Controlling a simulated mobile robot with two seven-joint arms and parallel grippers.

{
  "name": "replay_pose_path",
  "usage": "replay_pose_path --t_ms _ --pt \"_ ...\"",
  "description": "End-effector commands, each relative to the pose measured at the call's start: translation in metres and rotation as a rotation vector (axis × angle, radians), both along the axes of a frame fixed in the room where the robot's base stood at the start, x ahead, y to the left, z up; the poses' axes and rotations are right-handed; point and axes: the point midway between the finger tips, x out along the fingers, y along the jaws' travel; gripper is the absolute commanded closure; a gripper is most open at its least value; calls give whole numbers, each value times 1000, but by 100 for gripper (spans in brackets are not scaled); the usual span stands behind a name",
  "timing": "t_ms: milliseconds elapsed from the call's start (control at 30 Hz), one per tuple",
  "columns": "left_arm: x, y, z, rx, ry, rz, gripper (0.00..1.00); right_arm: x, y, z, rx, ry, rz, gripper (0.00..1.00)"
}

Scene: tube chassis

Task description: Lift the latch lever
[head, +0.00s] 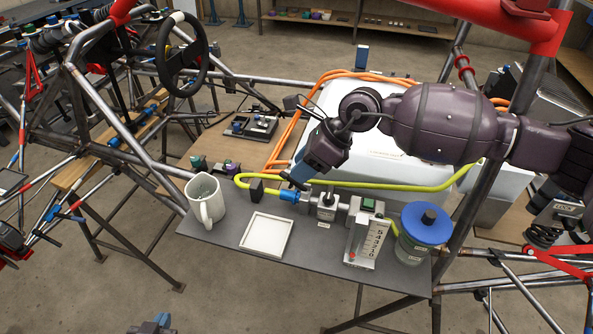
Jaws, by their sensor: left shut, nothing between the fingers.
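A small metal block assembly (326,210) stands on the dark grey bench top, with a blue connector (289,196) at its left end and a green-topped part (368,205) at its right. A short dark bar (292,182) slants just above the blue connector; I cannot tell for certain whether it is the latch lever. My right gripper (299,176) comes down from the upper right with its blue fingers beside this bar; contact and finger opening are unclear. My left gripper (154,325) is shut and empty, low at the bottom edge, with only its tip showing.
A yellow-green hose (400,184) runs behind the block. Chassis tubes (459,190) rise at right.

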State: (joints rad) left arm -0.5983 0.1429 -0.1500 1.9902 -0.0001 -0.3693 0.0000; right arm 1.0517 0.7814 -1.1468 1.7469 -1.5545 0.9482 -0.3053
Motion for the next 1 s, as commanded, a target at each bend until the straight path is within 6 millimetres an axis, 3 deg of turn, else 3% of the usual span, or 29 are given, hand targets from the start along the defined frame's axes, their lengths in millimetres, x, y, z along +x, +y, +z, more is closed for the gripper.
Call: replay_pose_path --t_ms 400,867,1000 --pt "0 0 -5 0 2 -1 100 1 -42 55 0 -2 -1 61" --pt "-5 1 -8 -1 12 3 100 1 -49 65 0 -1 1 61" --pt "-2 1 -5 0 5 0 79 -1 -46 65 13 4 -1 61"
